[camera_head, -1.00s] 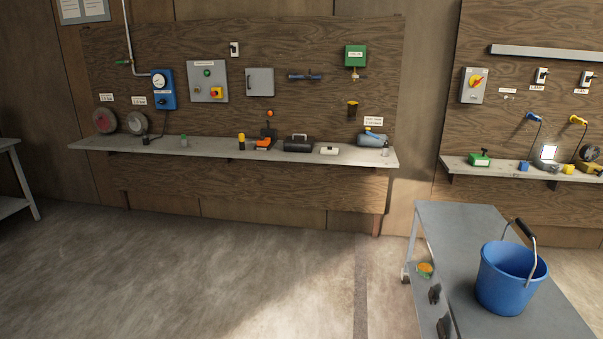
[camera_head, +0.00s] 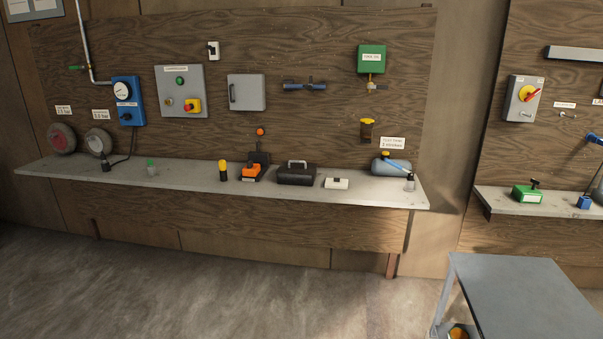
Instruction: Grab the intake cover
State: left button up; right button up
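I cannot tell for sure which thing is the intake cover; nothing in view is readably labelled as one. Small items stand on the long wall shelf (camera_head: 200,179). Two round discs, one reddish (camera_head: 61,139) and one grey (camera_head: 98,142), are at the shelf's left end. Neither of my grippers shows.
A grey-blue tank (camera_head: 391,165) lies at the shelf's right end. Above are a grey control box (camera_head: 181,91), a grey cabinet (camera_head: 246,93) and a green box (camera_head: 371,59). A grey cart (camera_head: 510,290) stands at the lower right. The floor (camera_head: 200,280) before the shelf is clear.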

aim_at(292, 167)
jog(key=i, duration=1.75)
